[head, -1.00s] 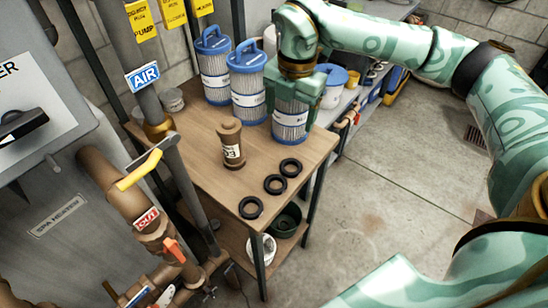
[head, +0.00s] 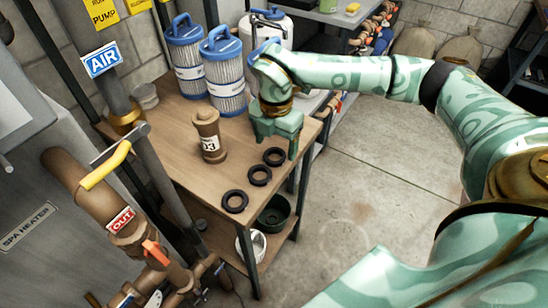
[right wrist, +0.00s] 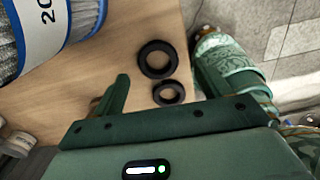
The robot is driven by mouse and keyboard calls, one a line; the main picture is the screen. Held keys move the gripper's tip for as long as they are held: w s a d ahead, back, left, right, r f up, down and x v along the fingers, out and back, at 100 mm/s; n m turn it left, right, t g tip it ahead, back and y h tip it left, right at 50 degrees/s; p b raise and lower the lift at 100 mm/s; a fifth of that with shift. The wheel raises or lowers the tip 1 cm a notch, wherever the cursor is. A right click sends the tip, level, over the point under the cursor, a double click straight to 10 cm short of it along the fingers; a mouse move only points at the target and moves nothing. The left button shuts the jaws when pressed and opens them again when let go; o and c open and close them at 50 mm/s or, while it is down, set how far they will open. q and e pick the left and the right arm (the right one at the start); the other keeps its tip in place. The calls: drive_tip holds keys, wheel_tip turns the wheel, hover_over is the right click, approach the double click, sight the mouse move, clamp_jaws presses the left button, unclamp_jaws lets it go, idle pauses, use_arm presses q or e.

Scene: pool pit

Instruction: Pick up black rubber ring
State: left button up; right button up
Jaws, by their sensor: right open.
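Three black rubber rings lie flat in a slanting row along the right edge of a wooden table top (head: 165,160): a near ring (head: 235,201), a middle ring (head: 259,175) and a far ring (head: 274,157). My right gripper (head: 277,145) is open, pointing down just behind the far ring and apart from it. In the right wrist view, two rings show beyond the open fingers (right wrist: 163,85): a larger-looking ring (right wrist: 157,59) and a smaller-looking one (right wrist: 168,92). The third ring is not visible there. My left gripper is out of view.
Blue-capped filter cartridges (head: 223,70) stand at the table's back; one is mostly hidden behind my right gripper. A brown bottle (head: 209,136) stands left of the rings. Pipes with a yellow handle (head: 105,165) are at left. Open floor (head: 365,190) lies right.

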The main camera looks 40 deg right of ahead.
sight(275, 159)
drive_tip(key=f, duration=0.3)
drive_tip(key=shift+w+f+b, duration=0.2)
drive_tip(key=shift+b, duration=0.15)
drive_tip(key=shift+r, duration=0.1)
drive_tip(key=shift+c, duration=1)
drive_tip(key=c, duration=0.9)
drive_tip(key=shift+o, duration=0.2)
